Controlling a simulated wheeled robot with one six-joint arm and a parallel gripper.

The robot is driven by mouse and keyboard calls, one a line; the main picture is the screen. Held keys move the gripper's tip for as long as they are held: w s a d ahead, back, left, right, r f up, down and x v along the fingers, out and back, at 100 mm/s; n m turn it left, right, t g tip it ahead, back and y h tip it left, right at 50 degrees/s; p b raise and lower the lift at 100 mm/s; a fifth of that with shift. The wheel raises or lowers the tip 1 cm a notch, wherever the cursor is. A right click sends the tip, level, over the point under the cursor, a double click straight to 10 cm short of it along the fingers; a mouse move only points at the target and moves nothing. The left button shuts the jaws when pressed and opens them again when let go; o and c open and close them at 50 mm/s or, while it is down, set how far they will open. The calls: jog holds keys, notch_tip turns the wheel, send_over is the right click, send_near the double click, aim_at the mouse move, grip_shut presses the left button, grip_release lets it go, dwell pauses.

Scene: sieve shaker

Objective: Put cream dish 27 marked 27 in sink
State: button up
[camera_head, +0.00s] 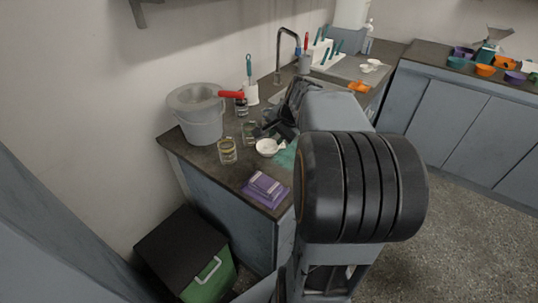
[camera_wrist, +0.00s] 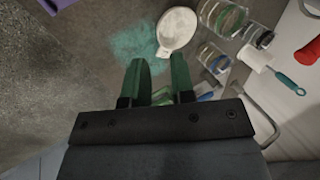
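A cream dish (camera_head: 267,147) with a small handle or spout sits on the dark counter, just in front of my gripper. It also shows near the top of the wrist view (camera_wrist: 178,27), beyond my fingertips and apart from them. Its number is not readable. My gripper (camera_wrist: 160,75) has its two green fingers apart, with no dish between them; in the head view it is a dark shape partly hidden by my arm. The sink (camera_head: 279,93) lies below the tap (camera_head: 281,48); my arm hides most of it. More pale dishes (camera_head: 370,66) lie on the far counter.
Glass jars (camera_head: 227,151) stand left of the dish, near a grey bucket (camera_head: 197,115). A teal patch (camera_wrist: 136,42) marks the counter beside the dish. A red-handled item (camera_head: 232,94) stands behind the jars.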

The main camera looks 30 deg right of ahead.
jog(key=w+d+f+m, duration=0.1)
jog(key=d+f+m, duration=0.1)
jog(key=d, duration=0.2)
jog(key=b, duration=0.1)
send_near(274, 149)
jog(key=shift+s+a+f, duration=0.2)
jog(key=shift+s+a, duration=0.1)
jog(key=shift+a, duration=0.2)
jog(key=shift+s+a+f, duration=0.2)
jog(key=shift+s+a, duration=0.1)
jog(key=shift+a, duration=0.15)
jog(key=shift+b+x, duration=0.6)
jog(key=shift+x, duration=2.8)
jog(key=shift+w+r, duration=0.1)
jog(key=shift+w, duration=0.1)
grip_shut()
